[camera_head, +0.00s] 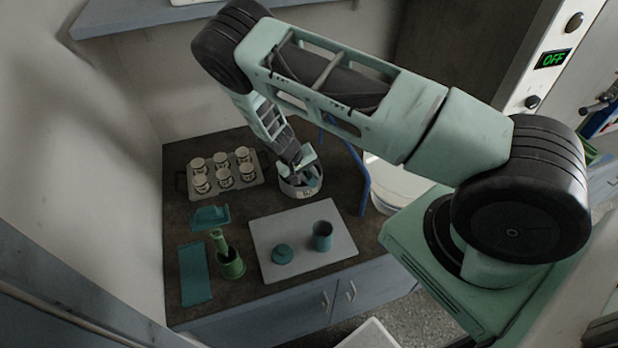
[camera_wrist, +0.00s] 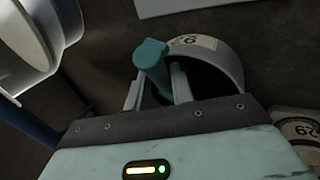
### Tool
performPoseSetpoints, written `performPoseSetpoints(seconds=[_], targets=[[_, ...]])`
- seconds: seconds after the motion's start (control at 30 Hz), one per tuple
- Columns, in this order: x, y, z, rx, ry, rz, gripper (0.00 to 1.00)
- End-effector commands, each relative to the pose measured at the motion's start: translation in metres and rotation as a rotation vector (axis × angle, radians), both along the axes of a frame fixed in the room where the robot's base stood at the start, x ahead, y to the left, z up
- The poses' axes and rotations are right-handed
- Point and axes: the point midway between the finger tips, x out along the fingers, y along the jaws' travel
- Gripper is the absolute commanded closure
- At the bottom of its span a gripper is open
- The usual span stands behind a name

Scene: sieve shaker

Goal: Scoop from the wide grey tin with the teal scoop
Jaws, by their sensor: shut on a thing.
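The wide grey tin (camera_head: 301,190) stands on the dark counter, to the right of a tray of cups. Its rim and pale label also show in the wrist view (camera_wrist: 222,52). My gripper (camera_wrist: 158,92) is shut on the handle of the teal scoop (camera_wrist: 151,56) and is over the tin. In the head view my gripper (camera_head: 297,168) is at the tin's opening. The scoop's bowl is hidden behind my fingers and the tin wall, so I cannot tell its depth or whether it holds anything.
A tray (camera_head: 257,178) with several labelled cups is left of the tin. A grey mat (camera_head: 295,267) carries a teal cup (camera_head: 322,236) and a teal lid (camera_head: 282,253). A green container (camera_head: 230,262) and teal cloth (camera_head: 194,273) lie front left. A blue frame (camera_head: 352,165) stands right of the tin.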

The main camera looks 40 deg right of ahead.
Motion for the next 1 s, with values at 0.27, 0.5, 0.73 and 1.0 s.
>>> performPoseSetpoints(seconds=[0.27,0.5,0.73,1.0], targets=[[-0.005,0.007,0.003,0.125,-0.027,-0.004,1.00],[-0.007,0.001,0.019,0.275,-0.069,-0.009,1.00],[-0.007,-0.002,0.029,0.379,-0.101,-0.003,1.00],[-0.006,-0.002,0.031,0.401,-0.108,0.003,1.00]])
